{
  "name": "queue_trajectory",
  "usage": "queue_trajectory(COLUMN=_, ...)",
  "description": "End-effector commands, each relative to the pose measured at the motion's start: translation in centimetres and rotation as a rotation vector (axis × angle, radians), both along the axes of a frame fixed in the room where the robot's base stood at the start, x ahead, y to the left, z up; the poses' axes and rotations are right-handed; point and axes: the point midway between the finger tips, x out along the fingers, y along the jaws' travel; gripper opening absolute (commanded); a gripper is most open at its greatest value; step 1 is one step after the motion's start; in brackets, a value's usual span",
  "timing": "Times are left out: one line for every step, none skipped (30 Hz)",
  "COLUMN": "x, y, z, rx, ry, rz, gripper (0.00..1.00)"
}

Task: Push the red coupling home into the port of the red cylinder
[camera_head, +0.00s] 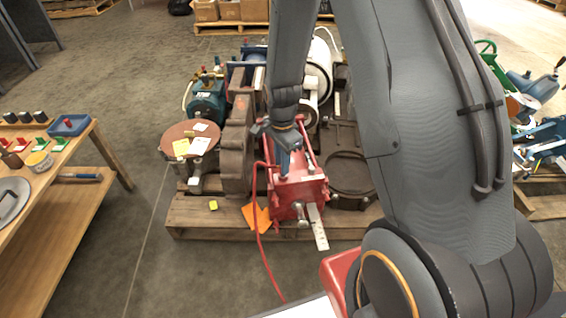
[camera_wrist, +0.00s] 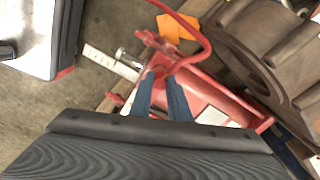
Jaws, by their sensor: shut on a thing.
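The red cylinder (camera_head: 312,187) lies among machine parts on a wooden pallet. In the wrist view the red cylinder (camera_wrist: 222,97) runs from the middle to the lower right. My gripper (camera_head: 287,148) is over its top, with blue-grey fingers pointing down. In the wrist view my gripper (camera_wrist: 160,90) is shut on the red coupling (camera_wrist: 161,71), at the end of a red hose (camera_wrist: 204,46). The coupling is close to the cylinder body. The port is hidden, so I cannot tell whether the coupling sits in it. The hose (camera_head: 258,225) hangs down left of the cylinder.
A heavy brown casting (camera_head: 236,150) stands close left of the cylinder. A white ruler (camera_head: 318,230) sticks out over the pallet's front edge (camera_head: 200,233), near orange sheets (camera_head: 257,217). A wooden workbench (camera_head: 75,150) is at left, with clear floor between.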

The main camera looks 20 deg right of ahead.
Motion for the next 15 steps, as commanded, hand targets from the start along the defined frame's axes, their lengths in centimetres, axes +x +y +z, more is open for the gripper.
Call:
queue_trajectory(x=0.0, y=0.0, z=0.01, rx=0.0, ry=0.0, rz=0.0, gripper=0.0)
queue_trajectory(x=0.0, y=0.0, z=0.0, rx=0.0, ry=0.0, rz=0.0, gripper=0.0)
queue_trajectory(x=0.0, y=0.0, z=-0.02, rx=0.0, ry=0.0, rz=0.0, gripper=0.0)
queue_trajectory(x=-0.01, y=0.0, z=-0.04, rx=0.0, ry=0.0, rz=0.0, gripper=0.0)
queue_trajectory(x=-0.01, y=0.0, z=-0.07, rx=0.0, ry=0.0, rz=0.0, gripper=0.0)
queue_trajectory(x=-0.01, y=0.0, z=-0.12, rx=0.0, ry=0.0, rz=0.0, gripper=0.0)
queue_trajectory(x=-0.01, y=0.0, z=-0.16, rx=0.0, ry=0.0, rz=0.0, gripper=0.0)
queue_trajectory(x=-0.01, y=0.0, z=-0.21, rx=0.0, ry=0.0, rz=0.0, gripper=0.0)
queue_trajectory(x=-0.01, y=0.0, z=-0.29, rx=0.0, ry=0.0, rz=0.0, gripper=0.0)
queue_trajectory(x=-0.01, y=0.0, z=-0.34, rx=0.0, ry=0.001, rz=0.0, gripper=0.0)
queue_trajectory(x=-0.01, y=0.0, z=-0.4, rx=0.0, ry=0.001, rz=0.0, gripper=0.0)
queue_trajectory(x=-0.01, y=0.0, z=-0.47, rx=0.0, ry=0.001, rz=0.0, gripper=0.0)
queue_trajectory(x=-0.01, y=0.0, z=-0.52, rx=0.0, ry=0.001, rz=0.0, gripper=0.0)
queue_trajectory(x=-0.01, y=0.0, z=-0.58, rx=0.0, ry=0.001, rz=0.0, gripper=0.0)
queue_trajectory(x=-0.01, y=0.0, z=-0.64, rx=0.0, ry=0.001, rz=0.0, gripper=0.0)
